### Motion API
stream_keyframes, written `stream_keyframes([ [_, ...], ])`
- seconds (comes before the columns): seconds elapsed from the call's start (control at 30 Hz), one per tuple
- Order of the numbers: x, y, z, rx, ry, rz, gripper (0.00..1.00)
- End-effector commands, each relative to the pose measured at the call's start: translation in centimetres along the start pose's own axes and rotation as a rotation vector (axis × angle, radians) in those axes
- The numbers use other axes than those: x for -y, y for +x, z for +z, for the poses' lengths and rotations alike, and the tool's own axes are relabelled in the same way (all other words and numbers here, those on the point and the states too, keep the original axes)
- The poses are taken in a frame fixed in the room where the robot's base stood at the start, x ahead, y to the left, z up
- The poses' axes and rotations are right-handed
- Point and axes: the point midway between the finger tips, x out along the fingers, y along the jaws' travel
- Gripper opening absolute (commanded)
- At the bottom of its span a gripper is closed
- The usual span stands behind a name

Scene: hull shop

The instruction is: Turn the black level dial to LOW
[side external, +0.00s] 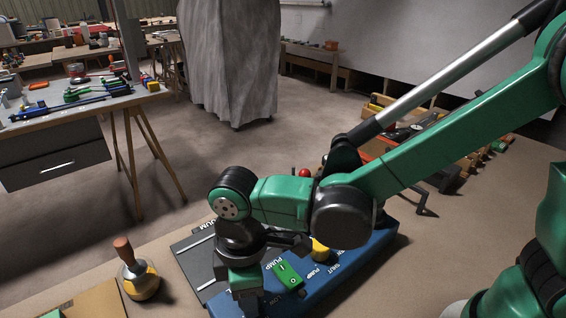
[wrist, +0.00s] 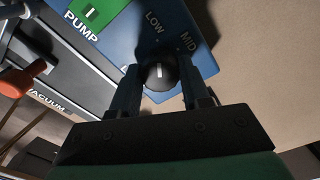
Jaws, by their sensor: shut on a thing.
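In the wrist view the black level dial (wrist: 158,76) is a round knob with a short white line on its top. The line points up the picture, roughly at the word LOW; the word MID is to the right of it. The dial sits on a blue panel (wrist: 120,38). My gripper (wrist: 160,84) has one finger on either side of the dial and is shut on it. In the side view my gripper (side external: 246,300) is low over the near left end of the blue panel (side external: 345,272), and the dial is hidden there.
A green PUMP switch (side external: 288,275) and a yellow knob (side external: 319,248) are on the panel near my gripper. A wood-handled yellow tool (side external: 138,275) stands to the left on the bench. An orange handle (wrist: 34,73) shows at the wrist view's left. Bare bench lies right of the panel.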

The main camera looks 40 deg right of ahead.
Motion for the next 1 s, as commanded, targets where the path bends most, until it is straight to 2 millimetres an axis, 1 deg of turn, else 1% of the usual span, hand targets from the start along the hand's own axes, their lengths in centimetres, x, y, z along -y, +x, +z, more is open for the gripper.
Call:
stream_keyframes([
  [0.3,-0.01,0.02,0.0,-0.001,-0.075,0.0,0.0],
  [0.7,0.0,0.02,-0.01,-0.001,-0.081,0.0,0.0],
  [0.73,0.0,0.02,-0.01,-0.001,-0.081,0.0,0.44],
  [0.83,0.0,0.02,-0.01,-0.001,-0.081,0.0,0.72],
  [1.0,0.0,0.01,0.0,0.0,-0.08,0.0,0.73],
])
